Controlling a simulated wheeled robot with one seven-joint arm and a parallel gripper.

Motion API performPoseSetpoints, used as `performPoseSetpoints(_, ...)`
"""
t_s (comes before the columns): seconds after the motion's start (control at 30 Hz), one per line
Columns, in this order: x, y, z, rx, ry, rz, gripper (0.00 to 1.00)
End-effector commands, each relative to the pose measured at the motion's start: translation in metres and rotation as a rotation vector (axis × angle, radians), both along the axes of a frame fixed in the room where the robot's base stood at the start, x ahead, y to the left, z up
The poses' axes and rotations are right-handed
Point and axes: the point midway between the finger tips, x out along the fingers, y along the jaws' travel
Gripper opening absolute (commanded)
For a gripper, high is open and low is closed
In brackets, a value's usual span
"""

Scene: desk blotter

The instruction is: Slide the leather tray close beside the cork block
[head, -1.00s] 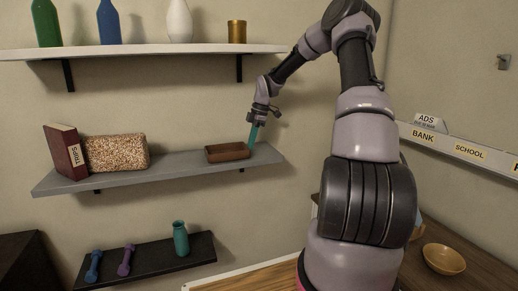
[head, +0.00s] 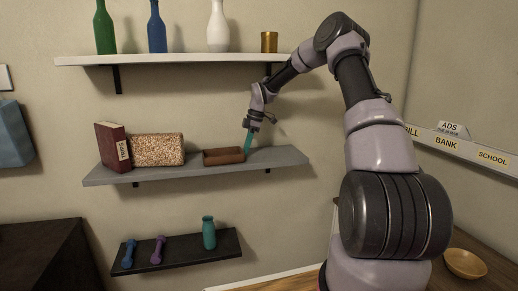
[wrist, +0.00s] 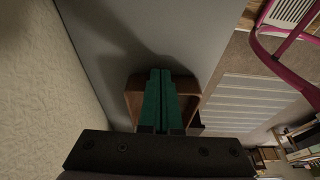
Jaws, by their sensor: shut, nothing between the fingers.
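The brown leather tray (head: 222,157) lies on the grey middle shelf, to the right of the speckled cork block (head: 157,150). A narrow gap separates the two. My gripper (head: 246,152) points down at the tray's right end, its teal fingers shut and empty. They look to be against or very near that end; contact is not clear. In the wrist view the shut fingers (wrist: 160,74) cover the middle of the tray (wrist: 133,97), whose sides show on both sides of them. The cork block is not seen in the wrist view.
A dark red book (head: 112,147) leans against the block's left side. The grey shelf (head: 285,157) is bare right of the tray. An upper shelf (head: 190,59) holds bottles and a gold cup; a lower black shelf (head: 182,256) holds dumbbells and a teal vase.

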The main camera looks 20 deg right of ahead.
Motion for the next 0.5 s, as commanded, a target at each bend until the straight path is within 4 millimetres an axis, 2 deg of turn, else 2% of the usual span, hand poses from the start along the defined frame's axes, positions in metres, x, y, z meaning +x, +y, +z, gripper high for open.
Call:
performPoseSetpoints(0.03,0.0,0.016,0.0,0.0,-0.001,0.006,0.0)
performPoseSetpoints(0.1,0.0,0.031,0.0,0.0,0.0,0.004,0.0)
performPoseSetpoints(0.2,0.0,0.045,0.0,0.001,-0.001,0.003,0.0)
performPoseSetpoints(0.5,0.0,0.051,0.0,0.001,0.0,0.0,0.0)
